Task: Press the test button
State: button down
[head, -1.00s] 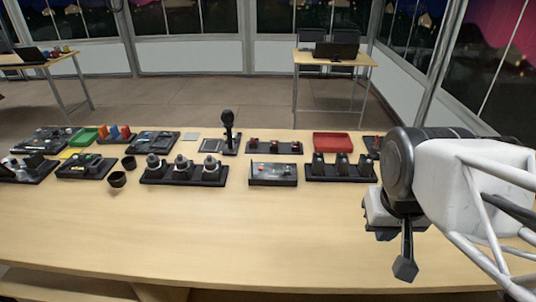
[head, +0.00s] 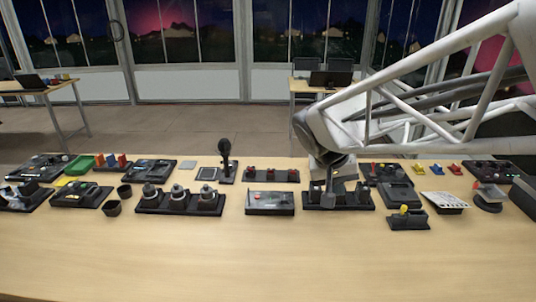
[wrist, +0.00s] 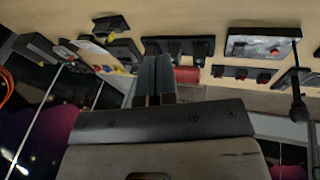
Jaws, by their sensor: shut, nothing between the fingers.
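A flat black-and-grey panel box (head: 270,203) with a red button on its top stands near the middle of the table. No label is readable, so I cannot tell which one is the test button. My gripper (head: 328,200) is shut and empty, over the black rack to the right of the panel. Its fingers also show in the wrist view (wrist: 154,72).
The black rack with upright black pieces (head: 356,198) is partly hidden by my gripper. A microphone-like black stick (head: 225,155) stands upright at the back. A device with a yellow knob (head: 407,217) sits at the right. The table's front area is clear.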

jog(key=w+a+f+t+h, duration=0.1)
jog(key=w+a+f, duration=0.1)
jog(key=w+a, duration=0.4)
jog(key=w+a+f+t+h, duration=0.15)
jog(key=w+a, duration=0.25)
jog(key=w, duration=0.5)
jog(key=t, duration=0.1)
send_over(256, 196)
notch_tip(256, 196, down, 7)
jog(key=shift+w+r+h, duration=0.15)
jog(key=shift+r+h, duration=0.05)
jog(key=shift+h, duration=0.15)
jog(key=shift+a+f, duration=0.1)
jog(key=shift+f, duration=0.1)
jog(key=shift+f, duration=4.2)
jog(key=shift+f, duration=0.9)
jog(key=shift+r, duration=0.85)
